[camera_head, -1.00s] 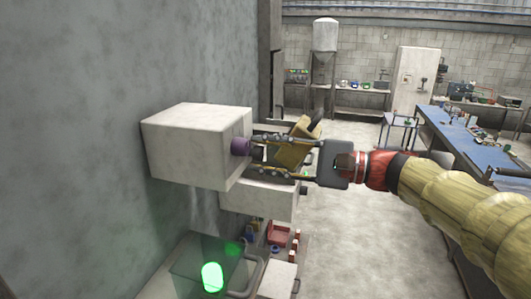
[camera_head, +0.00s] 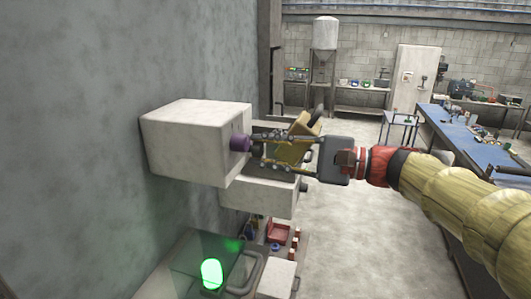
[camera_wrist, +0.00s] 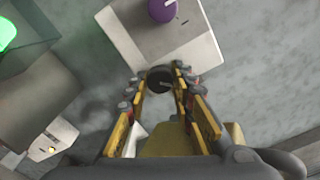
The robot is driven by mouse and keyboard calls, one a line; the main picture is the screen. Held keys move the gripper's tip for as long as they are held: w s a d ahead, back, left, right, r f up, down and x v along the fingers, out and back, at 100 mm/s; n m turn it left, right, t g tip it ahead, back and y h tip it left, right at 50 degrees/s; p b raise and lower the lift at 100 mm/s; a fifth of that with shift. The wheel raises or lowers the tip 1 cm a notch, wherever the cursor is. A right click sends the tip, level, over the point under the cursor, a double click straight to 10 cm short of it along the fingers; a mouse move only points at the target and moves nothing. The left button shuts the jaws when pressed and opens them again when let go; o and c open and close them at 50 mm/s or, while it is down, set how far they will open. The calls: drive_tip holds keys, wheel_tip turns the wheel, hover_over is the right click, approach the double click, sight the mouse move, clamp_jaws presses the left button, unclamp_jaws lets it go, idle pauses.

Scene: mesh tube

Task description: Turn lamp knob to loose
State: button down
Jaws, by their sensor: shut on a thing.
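A pale box on the wall carries a purple knob (camera_head: 240,143) on its front face. The purple knob also shows at the top of the wrist view (camera_wrist: 162,9), apart from my fingers. A dark round knob (camera_wrist: 159,79) with a light line on it sits on the same box. My gripper (camera_wrist: 158,80) is shut on this dark knob, one finger on each side. In the head view my gripper (camera_head: 264,150) reaches the box from the right, and its fingers largely hide the dark knob. A lit green lamp (camera_head: 212,273) stands below.
A second pale box (camera_head: 262,195) sits just behind and below the first. A transparent cover (camera_head: 210,257) surrounds the green lamp. A blue-topped workbench (camera_head: 470,140) stands at the right. The floor between is clear.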

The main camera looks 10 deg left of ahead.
drive_tip(key=shift+f+b, duration=0.2)
drive_tip(key=shift+b, duration=0.25)
drive_tip(key=n+b, duration=0.2)
drive_tip(key=b, duration=0.2)
drive_tip(key=shift+f, duration=0.2)
drive_tip(key=n+b, duration=0.2)
drive_tip(key=b, duration=0.2)
drive_tip(key=shift+n, duration=0.3)
drive_tip(key=n+b, duration=0.2)
drive_tip(key=b, duration=0.2)
drive_tip(key=shift+r+n+b, duration=0.2)
drive_tip(key=shift+n+b, duration=0.7)
drive_tip(key=shift+b, duration=0.3)
drive_tip(key=shift+r, duration=0.1)
drive_tip(key=c, duration=1.8)
unclamp_jaws()
